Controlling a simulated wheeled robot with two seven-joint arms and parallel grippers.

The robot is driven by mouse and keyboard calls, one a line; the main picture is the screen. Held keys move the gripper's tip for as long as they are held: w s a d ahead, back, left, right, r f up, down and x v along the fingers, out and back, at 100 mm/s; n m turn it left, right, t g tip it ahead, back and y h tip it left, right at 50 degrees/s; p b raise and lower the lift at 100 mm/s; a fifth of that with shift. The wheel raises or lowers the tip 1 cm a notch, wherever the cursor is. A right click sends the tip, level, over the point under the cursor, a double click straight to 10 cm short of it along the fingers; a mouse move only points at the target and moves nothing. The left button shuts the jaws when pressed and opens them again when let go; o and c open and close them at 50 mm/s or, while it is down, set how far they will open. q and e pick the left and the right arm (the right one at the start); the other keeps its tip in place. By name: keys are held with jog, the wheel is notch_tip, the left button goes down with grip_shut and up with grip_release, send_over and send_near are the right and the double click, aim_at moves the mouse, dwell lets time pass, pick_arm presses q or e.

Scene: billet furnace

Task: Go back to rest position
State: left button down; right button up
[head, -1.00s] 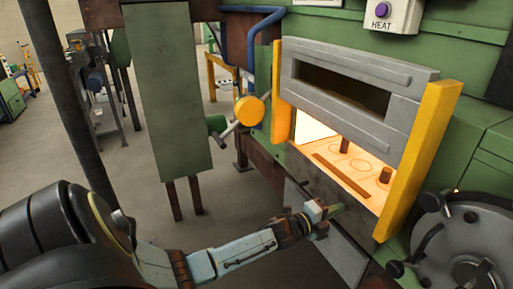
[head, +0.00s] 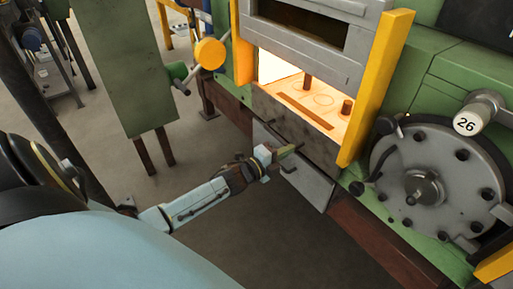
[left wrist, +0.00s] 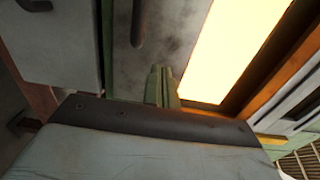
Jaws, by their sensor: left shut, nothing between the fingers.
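My left gripper (head: 290,152) is in the head view, in front of the furnace front below the glowing opening. Its green fingers are shut with nothing between them. In the left wrist view the fingers (left wrist: 160,86) stand together beside the bright opening (left wrist: 222,50). My left arm reaches in from the lower left. My right gripper is not in view. The furnace (head: 285,115) has its door (head: 310,40) raised, and two dark billets stand on the glowing hearth, one of them at the right (head: 346,107).
A yellow-knobbed lever (head: 209,53) stands left of the furnace. A green post panel (head: 125,65) is further left. The floor (head: 270,235) below the gripper is clear.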

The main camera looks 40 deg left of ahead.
pick_arm(q)
jog(key=v, duration=0.7)
jog(key=shift+s+f, duration=0.2)
